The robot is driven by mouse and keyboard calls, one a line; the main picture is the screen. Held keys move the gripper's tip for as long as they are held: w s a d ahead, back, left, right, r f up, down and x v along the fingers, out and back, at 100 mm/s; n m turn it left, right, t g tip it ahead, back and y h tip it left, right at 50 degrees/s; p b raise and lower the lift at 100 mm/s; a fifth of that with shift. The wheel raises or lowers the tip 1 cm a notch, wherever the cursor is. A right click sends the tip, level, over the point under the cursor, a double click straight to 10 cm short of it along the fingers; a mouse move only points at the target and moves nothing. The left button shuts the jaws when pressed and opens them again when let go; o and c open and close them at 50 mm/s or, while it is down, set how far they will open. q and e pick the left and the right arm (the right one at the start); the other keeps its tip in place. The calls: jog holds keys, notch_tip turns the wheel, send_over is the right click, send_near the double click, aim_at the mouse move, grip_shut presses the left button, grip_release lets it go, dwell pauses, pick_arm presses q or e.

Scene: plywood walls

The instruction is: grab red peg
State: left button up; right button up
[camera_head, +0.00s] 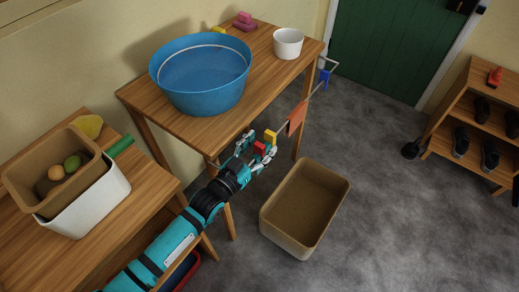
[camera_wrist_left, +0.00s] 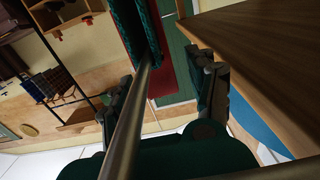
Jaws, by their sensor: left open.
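The red peg (camera_head: 259,147) sits on a thin metal rail beside the wooden table, next to a yellow peg (camera_head: 270,136). My left gripper (camera_head: 261,148) is open at the red peg, with its fingers on either side of it. In the left wrist view the rail (camera_wrist_left: 130,115) runs between the two spread fingers, and a dark red piece (camera_wrist_left: 167,78) shows beyond them; I cannot tell for sure whether it is the peg. Contact between fingers and peg cannot be made out. My right gripper is not in view.
An orange cloth (camera_head: 296,118) and a blue peg (camera_head: 325,76) hang farther along the rail. The table (camera_head: 262,75) edge is close to the gripper. A blue tub (camera_head: 200,103) stands on it. A tan bin (camera_head: 268,222) is on the floor, right of the arm.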

pick_arm(q)
jog(key=shift+c, duration=0.4)
jog(key=c, duration=0.9)
jog(key=shift+r, duration=0.1)
